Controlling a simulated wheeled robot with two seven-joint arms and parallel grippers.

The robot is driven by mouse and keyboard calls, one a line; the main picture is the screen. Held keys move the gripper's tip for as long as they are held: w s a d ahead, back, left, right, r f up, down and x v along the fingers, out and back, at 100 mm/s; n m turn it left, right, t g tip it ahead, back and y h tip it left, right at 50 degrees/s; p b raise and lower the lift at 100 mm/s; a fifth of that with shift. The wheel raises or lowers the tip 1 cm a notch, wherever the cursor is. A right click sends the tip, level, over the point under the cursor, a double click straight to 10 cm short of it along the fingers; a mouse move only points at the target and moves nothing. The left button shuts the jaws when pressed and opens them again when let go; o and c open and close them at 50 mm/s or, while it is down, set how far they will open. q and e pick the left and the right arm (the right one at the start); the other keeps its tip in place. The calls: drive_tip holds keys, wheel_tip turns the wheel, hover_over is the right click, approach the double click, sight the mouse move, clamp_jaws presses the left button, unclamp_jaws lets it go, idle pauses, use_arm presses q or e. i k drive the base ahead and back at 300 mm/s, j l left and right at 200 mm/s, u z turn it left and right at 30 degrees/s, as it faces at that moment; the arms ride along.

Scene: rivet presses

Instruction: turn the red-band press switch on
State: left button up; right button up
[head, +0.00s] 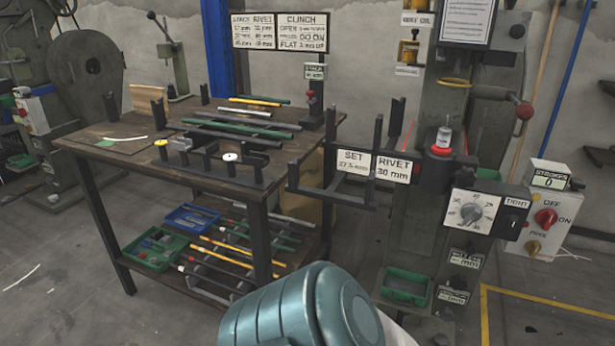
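The press (425,215) with a red band (440,151) around its tool head stands at the right. A pale switch box (533,240) sits at its right side. The box carries a red rotary switch (545,217) between the words OFF and ON; which way it points is too small to tell. Neither gripper is in view. A teal rounded link of my own arm fills the bottom middle.
A dark workbench (115,146) with rods and fixtures stands at the left. Its lower shelf holds a green bin (153,247) and a blue bin (192,219). Another machine (95,75) stands far left.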

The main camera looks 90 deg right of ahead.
sight(545, 218)
drive_tip(key=z, duration=4.15)
drive_tip(key=l, duration=0.1)
